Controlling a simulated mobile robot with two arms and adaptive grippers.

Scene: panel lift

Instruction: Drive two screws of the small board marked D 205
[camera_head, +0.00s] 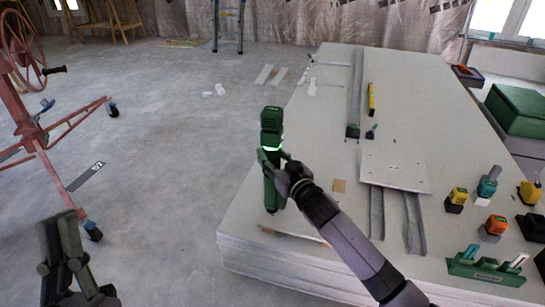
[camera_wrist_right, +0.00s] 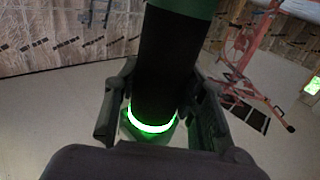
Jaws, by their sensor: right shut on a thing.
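My right gripper (camera_head: 277,163) is shut on a green and black power screwdriver (camera_head: 271,140) with a glowing green ring. It holds the tool upright near the left edge of the panel stack, with the tip pointing down. In the right wrist view the tool's dark body (camera_wrist_right: 165,65) stands between the fingers. A small pale board (camera_head: 395,170) lies on the stack across grey metal profiles; any marking on it is too small to read. My left gripper (camera_head: 60,215) is low at the left over the floor, apart from everything; its finger gap is unclear.
The panel stack (camera_head: 300,268) fills the right side. A red wheeled stand (camera_head: 45,140) is at the left.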

